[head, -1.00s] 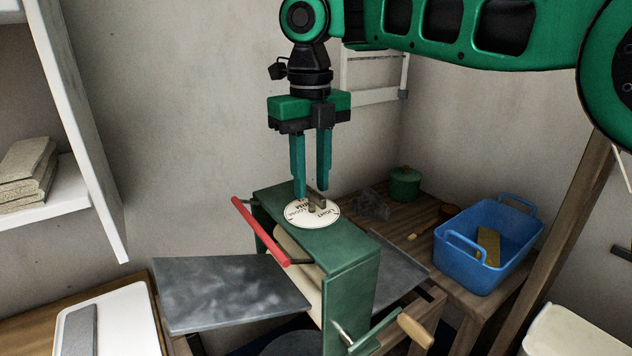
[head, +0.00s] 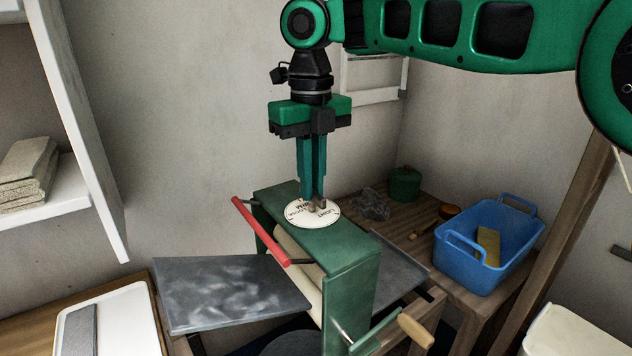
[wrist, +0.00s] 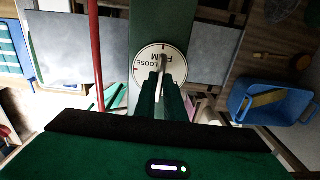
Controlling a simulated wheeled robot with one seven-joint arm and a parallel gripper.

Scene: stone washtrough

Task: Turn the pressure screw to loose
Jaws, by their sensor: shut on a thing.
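The pressure screw (head: 320,206) stands on a round white dial (head: 301,217) on top of the green mangle frame (head: 318,244). The dial carries marks for LIGHT, FIRM and LOOSE; LOOSE and FIRM can be read in the wrist view on the dial (wrist: 144,72). My gripper (head: 314,198) points straight down over the dial, its two fingers close together and shut on the screw's handle.
A crank with a wooden handle (head: 415,331) sticks out at lower right. Grey boards (head: 230,292) flank the rollers. A blue tub (head: 470,265) and a green pot (head: 404,184) stand on the table behind.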

